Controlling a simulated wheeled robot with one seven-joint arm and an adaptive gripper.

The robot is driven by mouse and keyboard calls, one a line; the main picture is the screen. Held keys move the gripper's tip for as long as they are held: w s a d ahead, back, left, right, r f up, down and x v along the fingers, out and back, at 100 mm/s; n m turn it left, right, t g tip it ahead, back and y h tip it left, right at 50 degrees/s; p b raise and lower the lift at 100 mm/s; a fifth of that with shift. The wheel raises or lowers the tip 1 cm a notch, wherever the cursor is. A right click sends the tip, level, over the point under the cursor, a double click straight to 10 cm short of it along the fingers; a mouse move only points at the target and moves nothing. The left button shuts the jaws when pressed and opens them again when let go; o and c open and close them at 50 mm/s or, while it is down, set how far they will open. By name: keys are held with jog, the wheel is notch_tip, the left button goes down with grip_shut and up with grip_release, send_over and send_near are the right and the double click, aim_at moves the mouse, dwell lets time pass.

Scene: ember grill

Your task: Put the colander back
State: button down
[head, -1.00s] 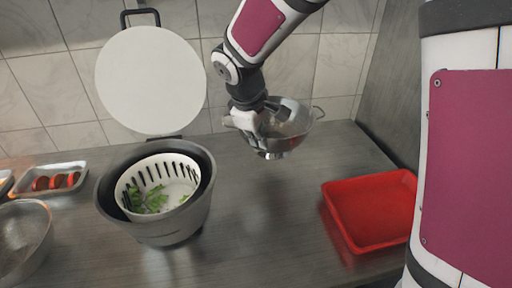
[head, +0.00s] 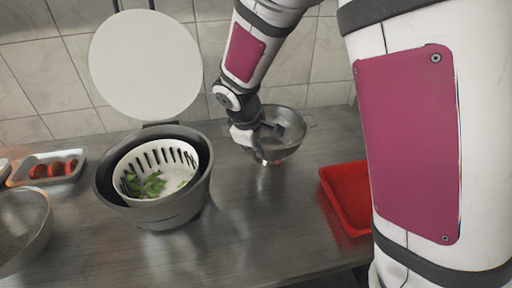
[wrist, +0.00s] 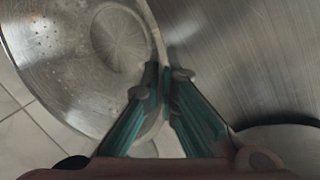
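The colander (head: 285,137) is a shiny metal bowl with small holes and loop handles, upright near the back of the counter in the head view. It also fills the upper left of the wrist view (wrist: 75,60). My gripper (head: 262,138) is at its left rim. In the wrist view my gripper's teal fingers (wrist: 165,88) are closed together on the rim. The colander's base is at or very close to the counter; I cannot tell whether it touches.
A grey bin (head: 160,212) with a raised white lid (head: 145,65) holds a slotted white basket (head: 130,170) with green leaves. A red tray (head: 345,200) lies to the right. A metal bowl (head: 22,230) and a tray of red items (head: 22,180) are at left. The front counter is clear.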

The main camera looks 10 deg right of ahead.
jog(key=c, duration=1.8)
grip_release()
jog(key=shift+f, duration=0.1)
jog(key=v, duration=1.2)
jog(key=s+d+r+m, duration=0.2)
jog(key=s+d+m, duration=0.1)
jog(key=s, duration=0.4)
jog(key=s+d+r+m+t+y, duration=0.1)
jog(key=s+d+r+m, duration=0.2)
jog(key=s, duration=0.5)
jog(key=s+d+r+m+y, duration=0.1)
jog(key=s+d+m, duration=0.3)
jog(key=s, duration=0.4)
jog(key=shift+s+r+m+p, duration=0.2)
jog(key=shift+r+m+p, duration=0.15)
jog(key=shift+r, duration=0.5)
jog(key=shift+d+t, duration=0.15)
jog(key=shift+t, duration=0.15)
